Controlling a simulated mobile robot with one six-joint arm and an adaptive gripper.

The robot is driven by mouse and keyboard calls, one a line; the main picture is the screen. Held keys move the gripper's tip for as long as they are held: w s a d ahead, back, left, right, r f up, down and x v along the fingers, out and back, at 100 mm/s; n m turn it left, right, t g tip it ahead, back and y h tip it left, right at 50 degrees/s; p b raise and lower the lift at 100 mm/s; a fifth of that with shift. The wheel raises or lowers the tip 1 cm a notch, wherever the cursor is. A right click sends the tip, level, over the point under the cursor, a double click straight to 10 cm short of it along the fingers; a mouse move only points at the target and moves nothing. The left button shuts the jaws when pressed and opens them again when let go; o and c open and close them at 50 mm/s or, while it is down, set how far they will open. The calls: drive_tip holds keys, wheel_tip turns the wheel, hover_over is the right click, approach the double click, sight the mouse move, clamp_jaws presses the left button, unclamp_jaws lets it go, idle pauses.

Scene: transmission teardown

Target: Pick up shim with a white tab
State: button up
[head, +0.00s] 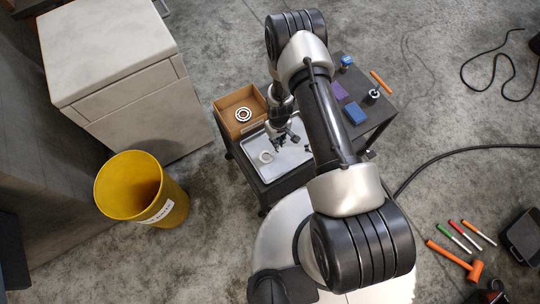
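A pale grey ring (266,157), which looks like the shim, lies flat on the left part of a metal tray (290,165) on the dark cart. A white tab cannot be made out on it at this size. My gripper (287,142) hangs over the tray, to the upper right of the ring and apart from it in the picture. Its fingers are small and dark, so I cannot tell whether they are open or shut. I see nothing held in it. My arm hides the middle of the cart and part of the tray's right side.
A cardboard box (227,103) with a bearing ring (243,114) stands at the cart's left. Blue block (354,112), purple block (339,90), a dark metal part (373,96) and an orange stick (381,82) lie right. A yellow bin (120,195) stands left on the floor.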

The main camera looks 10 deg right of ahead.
wheel_tip(320, 180, down, 6)
drive_tip(key=shift+r+b, duration=0.1)
drive_tip(key=shift+b, duration=1)
drive_tip(key=shift+c, duration=0.5)
clamp_jaws()
drive_tip(key=shift+r, duration=0.15)
